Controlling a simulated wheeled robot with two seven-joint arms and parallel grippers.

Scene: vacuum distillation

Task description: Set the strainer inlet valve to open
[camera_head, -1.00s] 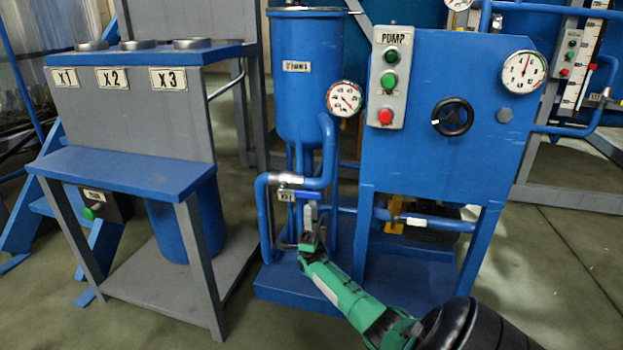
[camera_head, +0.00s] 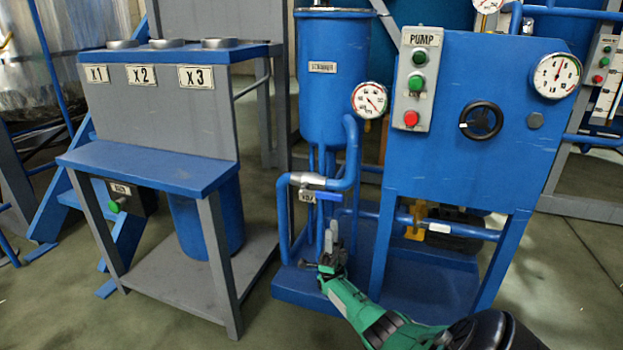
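The strainer is a blue tank (camera_head: 322,95) with a white name plate, left of the pump panel. Below it, a small silver valve (camera_head: 308,180) sits in the blue pipework, with a white tag (camera_head: 306,196) under it. A short blue handle (camera_head: 329,196) shows to the right of the tag and looks roughly level, along the pipe. My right gripper (camera_head: 332,236), on a green arm end, points up just below the handle. Its two fingers show a narrow gap with nothing visible between them, and it appears apart from the handle. My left gripper is not in view.
The pump panel (camera_head: 460,150) with buttons, a gauge and a black handwheel (camera_head: 481,120) stands close on the right. A grey and blue bench (camera_head: 150,170) stands on the left. Vertical blue pipes flank the valve. Open floor (camera_head: 180,325) lies in front.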

